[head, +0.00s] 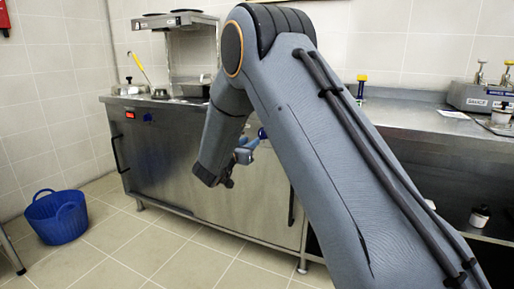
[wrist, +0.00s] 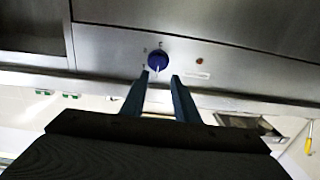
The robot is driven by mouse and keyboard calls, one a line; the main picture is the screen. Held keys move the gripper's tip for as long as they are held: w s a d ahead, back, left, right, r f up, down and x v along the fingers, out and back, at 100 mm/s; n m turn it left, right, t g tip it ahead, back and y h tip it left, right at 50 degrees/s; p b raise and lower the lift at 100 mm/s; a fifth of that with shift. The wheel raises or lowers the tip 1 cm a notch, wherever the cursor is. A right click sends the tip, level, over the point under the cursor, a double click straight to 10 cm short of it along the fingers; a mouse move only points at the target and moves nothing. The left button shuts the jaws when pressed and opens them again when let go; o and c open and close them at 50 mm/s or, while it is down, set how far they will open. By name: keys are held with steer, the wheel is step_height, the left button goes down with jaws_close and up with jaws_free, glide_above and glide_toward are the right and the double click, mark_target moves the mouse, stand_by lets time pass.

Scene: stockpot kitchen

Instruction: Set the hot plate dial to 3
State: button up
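The hot plate dial is a round blue knob (wrist: 158,60) with a white pointer, on a steel front panel, in the wrist view. The pointer shows towards the bottom of that picture. Small marks sit around the knob, too small to read. My gripper (wrist: 160,75) is open and empty, its two fingertips just short of the knob and on either side of its line. Whether they touch it I cannot tell. In the head view my gripper (head: 244,155) is in front of the steel counter, near a blue knob (head: 262,132), partly hidden by my arm.
A small reddish light (wrist: 199,60) sits right of the knob. The steel cabinet (head: 165,165) also carries a red display (head: 130,115) and another blue knob (head: 148,117) at left. A blue basket (head: 57,216) stands on the floor at left.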

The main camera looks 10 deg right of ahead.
mark_target(260, 135)
steer(key=b+x, duration=0.1)
steer(key=x, duration=0.7)
steer(key=shift+s+b, duration=0.15)
steer(key=shift+b, duration=0.2)
jaws_close()
